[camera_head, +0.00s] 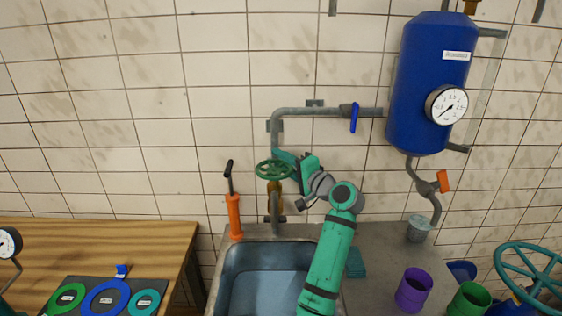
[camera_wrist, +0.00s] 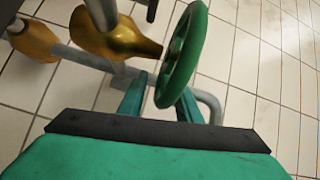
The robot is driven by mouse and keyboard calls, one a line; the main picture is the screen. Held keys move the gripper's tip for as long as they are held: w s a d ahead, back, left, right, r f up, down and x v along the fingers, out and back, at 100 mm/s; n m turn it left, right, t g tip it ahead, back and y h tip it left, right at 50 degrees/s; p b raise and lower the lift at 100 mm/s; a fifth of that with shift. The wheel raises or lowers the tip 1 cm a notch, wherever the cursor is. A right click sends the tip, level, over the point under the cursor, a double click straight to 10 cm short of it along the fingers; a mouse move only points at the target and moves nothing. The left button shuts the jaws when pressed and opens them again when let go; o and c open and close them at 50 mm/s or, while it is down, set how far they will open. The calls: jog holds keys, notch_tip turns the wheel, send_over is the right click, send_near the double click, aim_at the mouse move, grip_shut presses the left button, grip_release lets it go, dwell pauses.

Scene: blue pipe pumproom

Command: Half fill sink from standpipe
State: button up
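The green handwheel (camera_head: 273,169) sits on a brass valve on the grey standpipe (camera_head: 275,206) behind the sink (camera_head: 230,275). The sink basin looks blue-grey; I cannot tell if water is in it, and my arm hides its right side. No stream shows clearly. My gripper (camera_head: 284,156) is at the right side of the handwheel. In the wrist view, the fingers of my gripper (camera_wrist: 163,98) are apart, with the rim of the handwheel (camera_wrist: 184,52) reaching between them. A gap shows by the left finger. The brass valve body (camera_wrist: 125,38) is at upper left.
A blue tank (camera_head: 425,85) with a gauge (camera_head: 446,105) hangs at right. A blue-handled valve (camera_head: 354,117) is on the upper pipe. An orange pump (camera_head: 235,216) stands left of the standpipe. Purple (camera_head: 413,290) and green (camera_head: 469,300) cups stand at right.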

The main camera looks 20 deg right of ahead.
aim_at(288, 165)
jog(key=v, duration=1)
jog(key=shift+s+d, duration=0.15)
jog(key=shift+f, duration=0.1)
dwell(0.3)
jog(key=shift+c, duration=0.2)
dwell(3.0)
jog(key=x, duration=0.7)
dwell(0.9)
